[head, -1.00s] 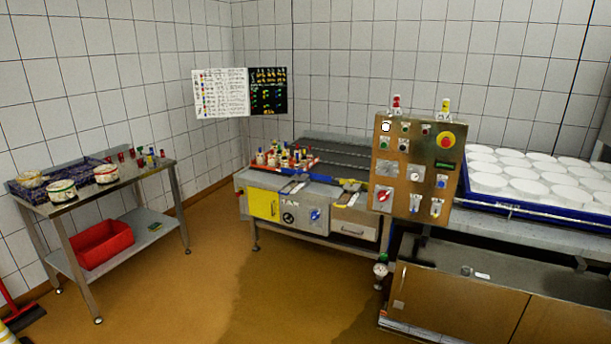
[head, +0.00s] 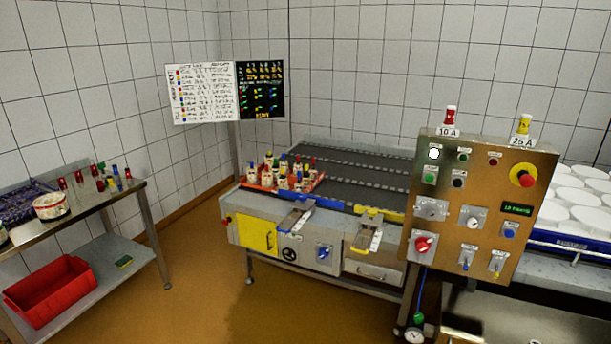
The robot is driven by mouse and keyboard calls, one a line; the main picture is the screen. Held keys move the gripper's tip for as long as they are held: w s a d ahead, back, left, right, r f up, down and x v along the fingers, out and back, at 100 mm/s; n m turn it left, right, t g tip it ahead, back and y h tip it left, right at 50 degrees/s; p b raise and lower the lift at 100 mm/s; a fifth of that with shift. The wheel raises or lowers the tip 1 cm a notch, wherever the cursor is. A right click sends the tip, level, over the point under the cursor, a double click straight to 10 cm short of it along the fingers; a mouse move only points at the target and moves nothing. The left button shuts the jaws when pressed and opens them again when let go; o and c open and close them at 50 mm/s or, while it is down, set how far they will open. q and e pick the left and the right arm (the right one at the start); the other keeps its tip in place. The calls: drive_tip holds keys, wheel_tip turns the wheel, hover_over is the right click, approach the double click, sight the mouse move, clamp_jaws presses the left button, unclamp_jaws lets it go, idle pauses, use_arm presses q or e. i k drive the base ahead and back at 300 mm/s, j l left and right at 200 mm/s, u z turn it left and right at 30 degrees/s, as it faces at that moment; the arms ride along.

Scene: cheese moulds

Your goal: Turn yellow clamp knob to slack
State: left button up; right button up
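A yellow-marked metal piece (head: 368,233), which looks like a clamp, sits at the front edge of the conveyor (head: 345,172) at the yellow guide rail (head: 385,214). It is too small to tell its knob or setting. A similar blue-marked piece (head: 297,215) sits to its left at the blue guide rail (head: 328,206). The steel control panel (head: 480,200) stands just right of the conveyor; low on it are a blue-tipped lever (head: 466,258) and a yellow-tipped lever (head: 497,263). Neither of my grippers shows in the head view.
A red tray of small bottles (head: 285,178) stands on the conveyor's left end. A steel trolley (head: 125,197) with a red bin (head: 48,290) stands at left. White moulds (head: 570,215) lie at far right. The orange floor (head: 210,300) between trolley and conveyor is clear.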

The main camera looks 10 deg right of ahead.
sight(372, 213)
drive_tip(key=i, duration=0.8)
drive_tip(key=i+z, duration=0.1)
drive_tip(key=i, duration=0.75)
